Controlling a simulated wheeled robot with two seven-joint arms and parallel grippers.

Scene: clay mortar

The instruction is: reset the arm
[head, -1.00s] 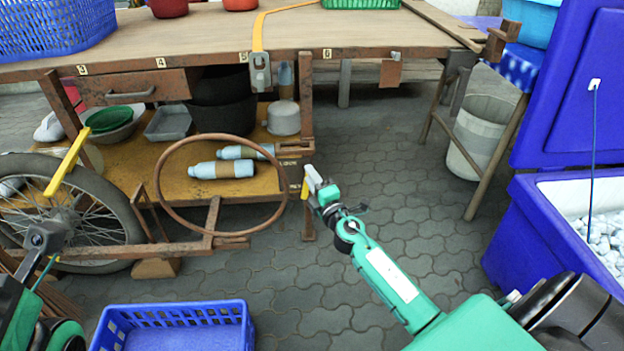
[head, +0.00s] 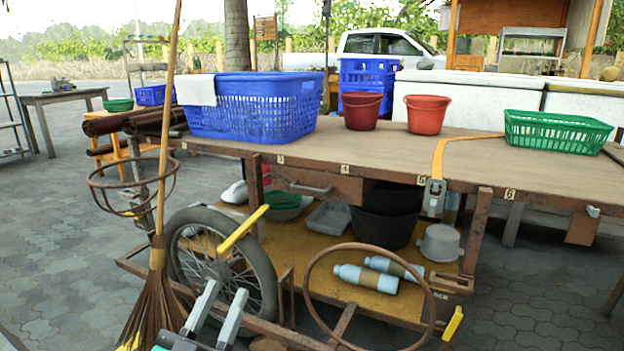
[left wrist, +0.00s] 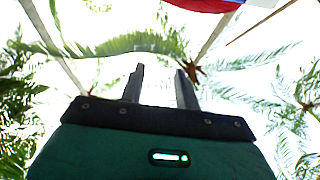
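My left gripper (head: 226,289) shows at the bottom of the head view, left of centre, in front of the cart's spoked wheel. Its two grey fingers point up and stand apart with nothing between them. In the left wrist view the same gripper (left wrist: 160,70) points up at bright sky and palm fronds, its fingers apart and empty. My right gripper is in neither view now.
A wooden cart table (head: 400,150) fills the middle, with a blue basket (head: 255,110), two red buckets and a green basket (head: 557,132) on top. A broom (head: 157,260) stands left of the wheel (head: 258,262). Paved floor (head: 60,230) is open at the left.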

